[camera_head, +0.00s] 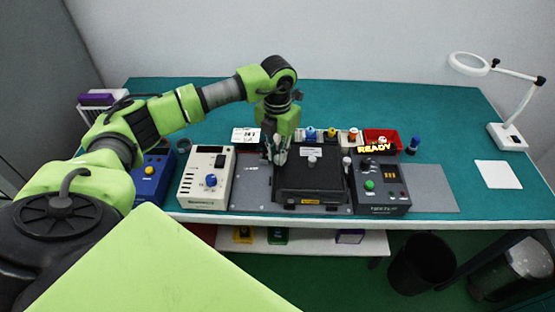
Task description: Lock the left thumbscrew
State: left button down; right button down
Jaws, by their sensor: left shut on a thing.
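The black test fixture (310,182) lies on a grey base plate (250,188) at the bench's front middle. My left gripper (274,158) points down at the fixture's left edge. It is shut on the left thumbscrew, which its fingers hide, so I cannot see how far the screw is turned. The right thumbscrew (347,162) stands at the fixture's right edge, and a pale knob (312,161) sits on the lid. My right gripper is not in view.
A cream meter box (205,178) and a blue box (153,178) stand left of the fixture. A dark control box (381,187) with a "READY" sign (377,148) stands right. Small parts and a red bin (391,136) are behind. The teal bench (400,100) is clear farther back.

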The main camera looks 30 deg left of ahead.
pick_arm(q)
jog(key=m+b, duration=0.5)
jog(key=m, duration=0.1)
jog(key=shift+f+m, duration=0.15)
jog(key=shift+m, duration=0.15)
jog(key=m+b, duration=0.2)
jog(key=m, duration=0.1)
jog(key=shift+r+m+b, duration=0.2)
jog(key=shift+m+b, duration=0.6)
jog(key=shift+m, duration=0.5)
jog(key=c, duration=2)
grip_release()
jog(key=shift+o, duration=0.2)
